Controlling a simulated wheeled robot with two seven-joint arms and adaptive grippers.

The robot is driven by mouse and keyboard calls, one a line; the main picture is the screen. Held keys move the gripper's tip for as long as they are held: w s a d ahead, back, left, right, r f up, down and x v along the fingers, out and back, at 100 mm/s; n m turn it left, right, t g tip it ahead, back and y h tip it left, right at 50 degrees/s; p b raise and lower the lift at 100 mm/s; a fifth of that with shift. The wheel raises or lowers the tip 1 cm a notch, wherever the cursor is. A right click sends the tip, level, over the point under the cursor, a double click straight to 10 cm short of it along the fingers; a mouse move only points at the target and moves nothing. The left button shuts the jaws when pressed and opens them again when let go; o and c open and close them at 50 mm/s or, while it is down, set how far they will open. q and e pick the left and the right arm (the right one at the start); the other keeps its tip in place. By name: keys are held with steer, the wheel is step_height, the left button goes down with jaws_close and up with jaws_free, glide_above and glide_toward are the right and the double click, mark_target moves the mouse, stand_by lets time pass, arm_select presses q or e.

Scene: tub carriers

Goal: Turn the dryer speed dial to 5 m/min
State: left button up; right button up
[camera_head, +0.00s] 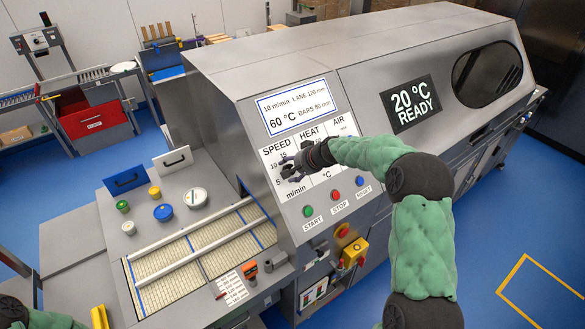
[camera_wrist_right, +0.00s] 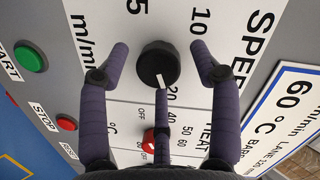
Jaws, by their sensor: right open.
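The black speed dial (camera_wrist_right: 157,65) sits on the white panel under the word SPEED. In the right wrist view its white pointer mark faces the bottom of the picture, away from the printed 5 (camera_wrist_right: 136,7) and 10 (camera_wrist_right: 201,20). My right gripper (camera_wrist_right: 159,62) is open, with one finger on each side of the dial and visible gaps between. A third finger lies below the dial, its tip close to the pointer mark; contact cannot be told. In the head view my right gripper (camera_head: 289,168) covers the dial. My left gripper is out of view.
A red knob (camera_wrist_right: 149,141) lies under HEAT, beside the speed dial. START (camera_head: 308,211), STOP (camera_head: 336,195) and RESET (camera_head: 360,181) buttons are lower on the panel. The display (camera_head: 298,106) reads 10 m/min and 60 °C.

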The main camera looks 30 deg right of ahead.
steer(key=shift+s, duration=0.1)
steer(key=c, duration=1.1)
